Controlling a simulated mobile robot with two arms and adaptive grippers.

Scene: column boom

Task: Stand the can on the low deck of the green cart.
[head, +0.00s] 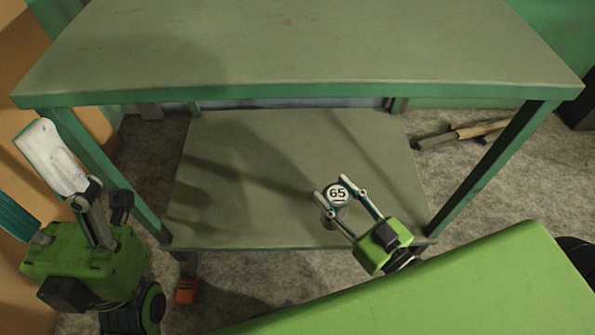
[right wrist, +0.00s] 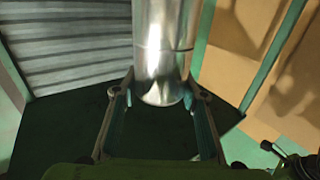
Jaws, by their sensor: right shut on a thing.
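The can (head: 337,192) is a small silver cylinder with "65" on its pale top. My right gripper (head: 333,190) is shut on it, one finger on each side. In the right wrist view the shiny can (right wrist: 166,50) shows between the fingers (right wrist: 162,95). The green cart (head: 300,92) has a high top and a low deck (head: 270,150). The can appears upright over the front right part of the low deck; I cannot tell whether it touches it.
The cart's top overhangs the back of the low deck, and green legs (head: 485,175) stand at its sides. Brown lengths of wood (head: 475,131) lie on the floor at right. The middle and left of the deck are clear. An orange-brown panel (head: 80,50) stands at left.

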